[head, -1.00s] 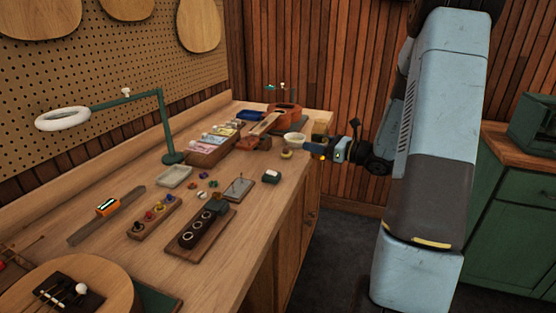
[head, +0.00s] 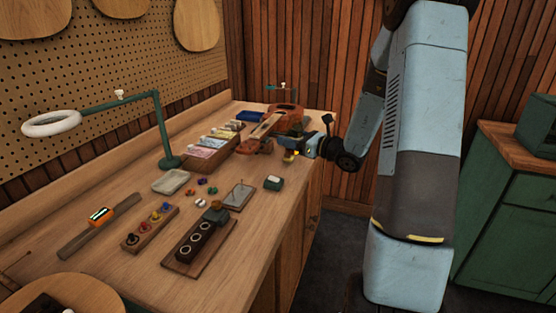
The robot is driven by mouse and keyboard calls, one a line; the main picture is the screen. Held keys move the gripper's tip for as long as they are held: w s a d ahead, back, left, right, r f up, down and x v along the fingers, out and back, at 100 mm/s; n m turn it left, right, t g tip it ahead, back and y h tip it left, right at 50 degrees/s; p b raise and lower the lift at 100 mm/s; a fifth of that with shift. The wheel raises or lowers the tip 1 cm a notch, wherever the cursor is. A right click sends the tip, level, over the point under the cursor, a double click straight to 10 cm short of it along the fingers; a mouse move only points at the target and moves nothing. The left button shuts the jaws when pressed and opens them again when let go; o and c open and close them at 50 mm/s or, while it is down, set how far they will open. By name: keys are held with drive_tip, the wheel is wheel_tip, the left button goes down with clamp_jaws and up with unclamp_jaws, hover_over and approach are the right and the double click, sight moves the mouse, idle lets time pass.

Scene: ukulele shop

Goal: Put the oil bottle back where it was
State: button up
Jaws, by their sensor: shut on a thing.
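My gripper (head: 306,149) is over the far right part of the workbench (head: 255,225), close to the ukulele. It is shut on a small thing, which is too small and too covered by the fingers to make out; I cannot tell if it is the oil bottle. A small yellow-topped object (head: 289,157) shows on the bench just left of and below the fingertips. I cannot tell whether they touch it. A dark rack with several round holes (head: 193,246) lies on a wooden board nearer me, with a dark grey-green block at its far end.
An orange-brown ukulele (head: 289,115) lies at the back. A green lamp (head: 163,130) stands at the left. A small green-and-white box (head: 273,183), a metal plate (head: 239,194) and a pale tray (head: 171,181) lie mid-bench. The front-right bench strip is clear.

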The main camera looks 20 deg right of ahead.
drive_tip(key=w+a+f, duration=0.1)
drive_tip(key=a+f, duration=0.1)
drive_tip(key=f, duration=0.1)
drive_tip(key=w+a+f, duration=0.1)
drive_tip(key=f, duration=0.1)
drive_tip(key=shift+w+a+f, duration=0.2)
drive_tip(key=shift+w, duration=0.1)
drive_tip(key=shift+w+a+f, duration=0.1)
drive_tip(key=shift+a+f, duration=0.05)
drive_tip(key=shift+f, duration=1.5)
drive_tip(key=o, duration=1.2)
drive_tip(key=shift+f, duration=0.1)
